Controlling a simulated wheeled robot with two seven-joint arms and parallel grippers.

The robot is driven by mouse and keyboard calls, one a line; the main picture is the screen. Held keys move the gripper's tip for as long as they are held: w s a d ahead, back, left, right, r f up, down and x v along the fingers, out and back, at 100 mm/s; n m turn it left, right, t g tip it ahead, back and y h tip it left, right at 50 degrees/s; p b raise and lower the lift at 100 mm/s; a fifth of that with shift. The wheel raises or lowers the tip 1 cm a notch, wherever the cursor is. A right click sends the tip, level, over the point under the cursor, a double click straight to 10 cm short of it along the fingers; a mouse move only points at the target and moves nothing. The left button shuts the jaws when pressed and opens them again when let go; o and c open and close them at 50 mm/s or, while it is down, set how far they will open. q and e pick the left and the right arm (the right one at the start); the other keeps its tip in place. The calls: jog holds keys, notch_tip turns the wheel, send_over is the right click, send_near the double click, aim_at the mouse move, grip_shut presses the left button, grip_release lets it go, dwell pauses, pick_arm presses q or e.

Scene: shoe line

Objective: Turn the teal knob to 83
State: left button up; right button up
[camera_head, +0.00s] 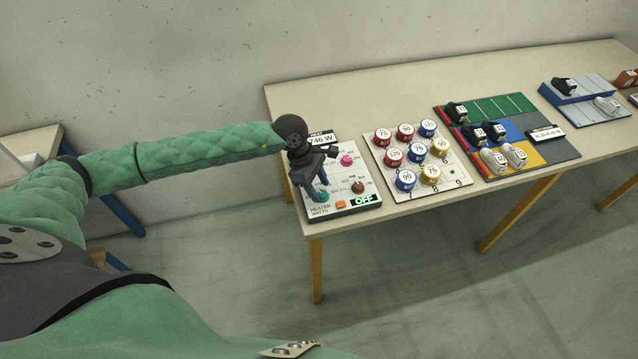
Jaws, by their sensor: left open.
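The teal knob (322,196) sits at the lower left of a white control panel (341,208) on the near left corner of the table. My left gripper (318,193) points down at the teal knob with its fingers open, right at the knob and partly covering it. I cannot tell whether the fingers touch it. The panel's display reads 746 W, and a sign at its lower right reads OFF. The knob's own scale is too small and covered to read. My right gripper is not in view.
A pink knob (347,160), a brown knob (358,187) and an orange button (341,205) share the panel. To the right are a board of numbered round tins (452,174), a coloured mat with shoes (557,153) and a blue rack (571,96).

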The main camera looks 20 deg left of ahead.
pick_arm(q)
jog(key=shift+d+f, duration=0.15)
jog(key=shift+f, duration=0.25)
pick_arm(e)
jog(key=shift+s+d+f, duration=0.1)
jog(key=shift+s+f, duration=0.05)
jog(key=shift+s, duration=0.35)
pick_arm(q)
jog(key=c, duration=1)
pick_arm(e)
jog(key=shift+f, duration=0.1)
